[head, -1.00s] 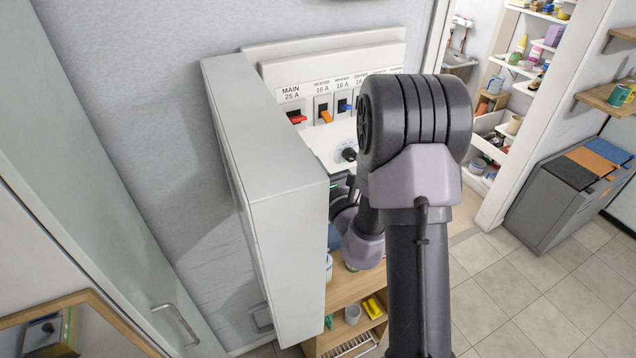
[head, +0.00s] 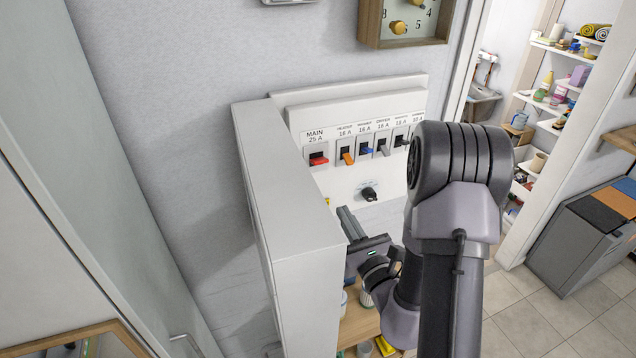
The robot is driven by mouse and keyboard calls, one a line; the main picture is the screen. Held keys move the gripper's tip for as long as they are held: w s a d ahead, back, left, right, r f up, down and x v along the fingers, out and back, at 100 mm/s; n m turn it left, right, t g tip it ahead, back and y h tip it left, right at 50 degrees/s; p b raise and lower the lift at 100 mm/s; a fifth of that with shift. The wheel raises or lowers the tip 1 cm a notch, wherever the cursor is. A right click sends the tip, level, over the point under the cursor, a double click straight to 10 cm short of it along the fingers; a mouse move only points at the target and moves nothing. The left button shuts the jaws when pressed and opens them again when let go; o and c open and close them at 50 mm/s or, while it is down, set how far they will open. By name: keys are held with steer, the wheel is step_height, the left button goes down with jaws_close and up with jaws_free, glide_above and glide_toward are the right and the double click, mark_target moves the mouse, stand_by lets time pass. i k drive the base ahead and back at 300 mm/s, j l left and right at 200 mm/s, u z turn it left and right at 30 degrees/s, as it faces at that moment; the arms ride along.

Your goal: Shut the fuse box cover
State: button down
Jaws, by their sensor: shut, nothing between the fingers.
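The fuse box (head: 350,97) is mounted on the grey wall, with its panel of labelled switches exposed. Its white cover (head: 287,190) stands open on the left side, sticking out from the wall toward me. My gripper (head: 347,217) is in front of the lower part of the panel, on the inner side of the cover. It is shut with nothing in it. The cover's edge hides part of it, so I cannot tell whether it touches the cover.
A red main switch (head: 318,159), several smaller switches and a black knob (head: 369,193) sit on the panel. A wooden clock (head: 408,22) hangs above. A wooden shelf (head: 358,322) with small items is below. A doorway and a grey bin (head: 590,235) are on the right.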

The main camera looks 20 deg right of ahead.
mark_target(301, 245)
steer(key=k, duration=1)
